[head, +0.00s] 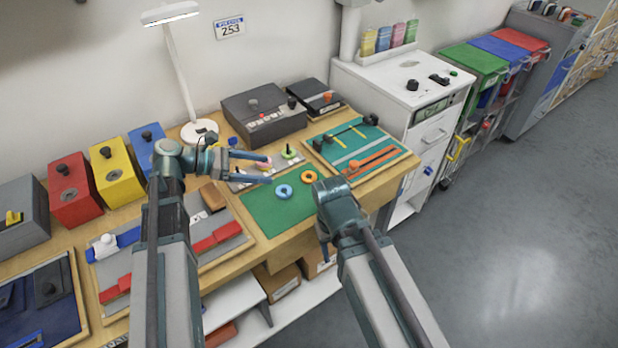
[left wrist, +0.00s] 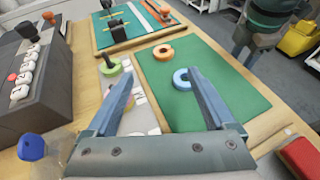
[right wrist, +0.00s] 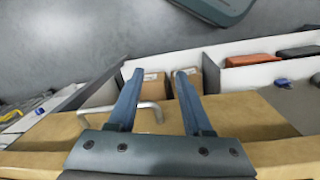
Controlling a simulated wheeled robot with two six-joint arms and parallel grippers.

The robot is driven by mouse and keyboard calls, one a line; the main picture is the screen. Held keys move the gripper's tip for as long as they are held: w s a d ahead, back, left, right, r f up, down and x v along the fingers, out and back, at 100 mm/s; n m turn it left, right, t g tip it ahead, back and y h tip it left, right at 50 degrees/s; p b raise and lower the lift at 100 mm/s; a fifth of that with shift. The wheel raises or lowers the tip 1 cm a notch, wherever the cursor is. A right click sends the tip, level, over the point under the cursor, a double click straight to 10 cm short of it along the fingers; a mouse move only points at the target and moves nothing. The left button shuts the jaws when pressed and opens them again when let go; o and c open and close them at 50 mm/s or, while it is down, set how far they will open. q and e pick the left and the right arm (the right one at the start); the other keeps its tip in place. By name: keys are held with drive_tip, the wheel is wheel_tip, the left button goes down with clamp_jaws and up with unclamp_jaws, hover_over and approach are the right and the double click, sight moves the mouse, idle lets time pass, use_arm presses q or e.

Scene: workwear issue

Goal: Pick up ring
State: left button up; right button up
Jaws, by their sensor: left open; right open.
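A blue ring (head: 284,191) and an orange ring (head: 309,177) lie flat on the green mat (head: 262,212). A green ring (head: 291,154) sits around a peg on the pale strip behind the mat, and a pink ring (head: 264,164) shows by my left fingertips. My left gripper (head: 269,169) is open and empty above the strip and mat edge. In the left wrist view the blue ring (left wrist: 175,79) appears close to the right fingertip, with the orange ring (left wrist: 163,52) and green ring (left wrist: 112,68) farther off. My right gripper (right wrist: 160,76) is open and empty near the bench front.
A grey button box (head: 263,117) stands behind the strip. A board with tools (head: 335,147) lies right of the mat. Red (head: 82,190) and yellow (head: 117,178) boxes stand at left. The right wrist view shows a drawer handle (right wrist: 150,109) and shelf cartons (right wrist: 155,86) below.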

use_arm(q)
drive_tip(key=b, duration=0.2)
approach(312, 176)
drive_tip(key=shift+w+a+r, duration=0.1)
drive_tip(key=shift+w+a, duration=0.05)
drive_tip(key=shift+w+d, duration=0.15)
drive_tip(key=shift+d, duration=0.4)
use_arm(e)
drive_tip(key=shift+f, duration=1.2)
use_arm(q)
drive_tip(key=x, duration=0.1)
drive_tip(key=b+x, duration=0.1)
drive_tip(key=x, duration=0.2)
drive_tip(key=shift+s+d+f+b, duration=0.25)
drive_tip(key=shift+f+b, duration=0.15)
drive_tip(key=shift+w+d, duration=0.1)
drive_tip(key=shift+d, duration=0.25)
clamp_jaws()
use_arm(e)
wheel_tip(312, 176, down, 2)
drive_tip(key=shift+f, duration=0.1)
